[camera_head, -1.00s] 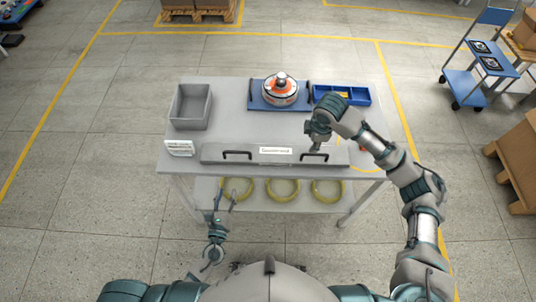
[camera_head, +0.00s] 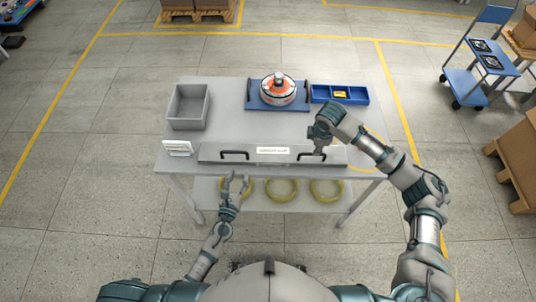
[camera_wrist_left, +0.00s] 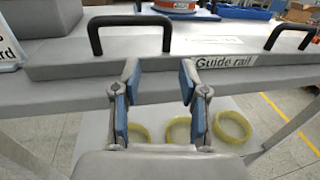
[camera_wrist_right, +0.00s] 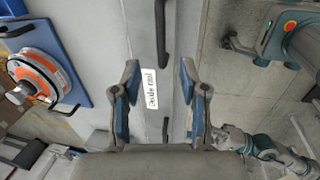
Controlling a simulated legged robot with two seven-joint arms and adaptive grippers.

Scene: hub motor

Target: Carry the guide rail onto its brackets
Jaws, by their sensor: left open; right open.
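The guide rail (camera_head: 272,154) is a long grey bar with a white label and two black handles. It lies along the table's front edge. My left gripper (camera_head: 236,178) is open and empty, in front of and below the left handle (camera_head: 234,154). In the left wrist view that handle (camera_wrist_left: 130,22) stands ahead of the open fingers (camera_wrist_left: 157,78). My right gripper (camera_head: 320,148) is open at the right handle (camera_head: 311,156), partly covering it. In the right wrist view the handle (camera_wrist_right: 162,30) lies beyond the fingertips (camera_wrist_right: 158,72), apparently not gripped. I cannot identify the brackets.
The orange-and-white hub motor (camera_head: 278,92) sits on a blue base (camera_head: 262,104) at the back. A blue tray (camera_head: 352,101), a grey bin (camera_head: 188,122) and a white sign (camera_head: 177,148) share the table (camera_head: 225,100). Yellow rings (camera_head: 281,197) lie on the lower shelf.

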